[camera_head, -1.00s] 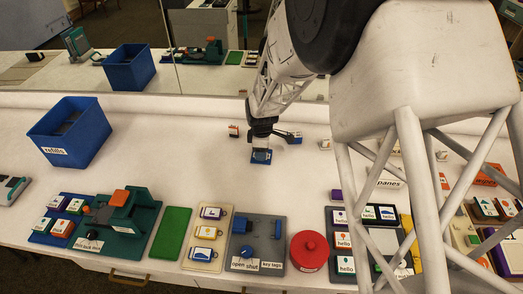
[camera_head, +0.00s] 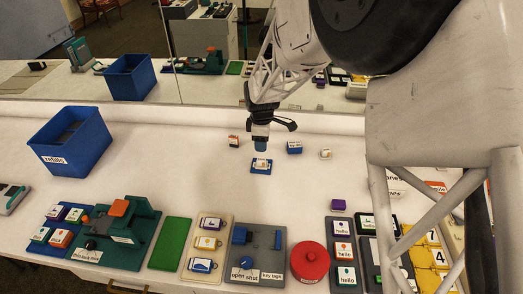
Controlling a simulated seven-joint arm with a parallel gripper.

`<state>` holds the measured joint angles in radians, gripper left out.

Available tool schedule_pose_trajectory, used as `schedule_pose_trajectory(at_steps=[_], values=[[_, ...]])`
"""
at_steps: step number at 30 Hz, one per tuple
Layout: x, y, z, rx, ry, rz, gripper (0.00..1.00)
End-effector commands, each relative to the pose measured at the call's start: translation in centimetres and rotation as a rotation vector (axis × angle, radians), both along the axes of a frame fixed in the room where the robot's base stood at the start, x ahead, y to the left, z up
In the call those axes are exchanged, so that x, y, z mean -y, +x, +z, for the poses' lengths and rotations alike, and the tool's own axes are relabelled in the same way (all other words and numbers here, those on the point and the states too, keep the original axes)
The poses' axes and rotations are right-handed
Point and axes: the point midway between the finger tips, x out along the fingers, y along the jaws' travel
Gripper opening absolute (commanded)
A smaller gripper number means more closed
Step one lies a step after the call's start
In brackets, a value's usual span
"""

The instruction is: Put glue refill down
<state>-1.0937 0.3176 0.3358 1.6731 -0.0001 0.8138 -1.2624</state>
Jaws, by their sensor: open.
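My gripper (camera_head: 260,146) points down over the middle of the table, just above a small blue piece with a white-and-orange top (camera_head: 261,163). This piece sits on the white table; its label is too small to read, so I cannot tell for sure that it is the glue refill. A narrow gap seems to lie between the fingertips and the piece. My gripper is open and nothing shows held in it.
A blue bin labelled refills (camera_head: 72,140) stands at the left. A green pad (camera_head: 170,244) and a red round lid (camera_head: 310,262) lie in front.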

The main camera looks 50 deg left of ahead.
Motion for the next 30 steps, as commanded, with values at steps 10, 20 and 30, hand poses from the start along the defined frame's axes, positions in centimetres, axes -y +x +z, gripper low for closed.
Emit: schedule_pose_trajectory(at_steps=[10,20,30], values=[[0.0,0.0,2.8,-0.001,-0.001,0.0,0.48],[0.0,0.0,2.9,-0.001,-0.001,0.0,0.48],[0.0,0.0,2.9,-0.001,-0.001,0.0,0.48]])
